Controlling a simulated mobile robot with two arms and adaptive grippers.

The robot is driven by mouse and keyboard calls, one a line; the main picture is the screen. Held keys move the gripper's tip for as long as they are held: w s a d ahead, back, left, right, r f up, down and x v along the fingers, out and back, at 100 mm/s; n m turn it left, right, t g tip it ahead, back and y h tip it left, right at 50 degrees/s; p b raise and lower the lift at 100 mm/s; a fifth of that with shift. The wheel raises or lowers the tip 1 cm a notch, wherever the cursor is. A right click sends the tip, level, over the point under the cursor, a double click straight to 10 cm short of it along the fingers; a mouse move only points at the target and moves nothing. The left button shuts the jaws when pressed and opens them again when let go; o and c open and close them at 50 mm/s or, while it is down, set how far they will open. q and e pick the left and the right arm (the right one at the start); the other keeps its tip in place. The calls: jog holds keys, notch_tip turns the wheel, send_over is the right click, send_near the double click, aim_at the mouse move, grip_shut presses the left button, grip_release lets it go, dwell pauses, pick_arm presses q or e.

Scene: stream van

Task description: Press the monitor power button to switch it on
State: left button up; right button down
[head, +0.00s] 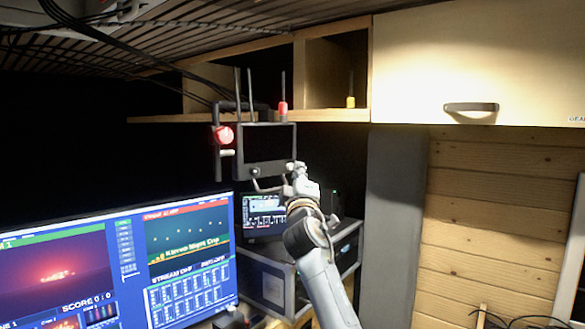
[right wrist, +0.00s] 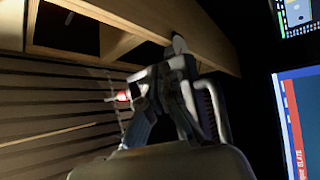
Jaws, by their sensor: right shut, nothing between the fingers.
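A dark-faced monitor unit (head: 258,168) in a black frame hangs below the wooden shelf, with thin antennas above it. A round red knob or light (head: 223,135) is at its left side. I cannot make out a power button. My right gripper (head: 292,168) is at the unit's lower right corner, seen small and partly confused with it; I cannot tell whether they touch. In the right wrist view my right gripper (right wrist: 176,60) is shut and empty, with the shelf edge behind it. My left gripper is not in view.
A large lit monitor (head: 190,258) stands at lower left. A small lit screen (head: 265,214) sits behind my right arm, near a black case (head: 275,285). The wooden shelf (head: 330,115) and pale cabinet (head: 480,60) bound the space above. Cables hang at upper left.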

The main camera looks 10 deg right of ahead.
dwell(0.6)
jog(key=shift+w+a+b, duration=0.2)
jog(key=shift+w+b, duration=0.2)
jog(key=shift+b, duration=0.05)
jog(key=shift+s, duration=0.1)
jog(key=shift+s+d+p, duration=0.15)
jog(key=shift+s+p, duration=0.15)
jog(key=shift+p, duration=0.05)
jog(key=s+d+p, duration=0.3)
jog(key=s+p, duration=0.1)
jog(key=s, duration=0.1)
jog(key=shift+s, duration=0.15)
dwell(0.4)
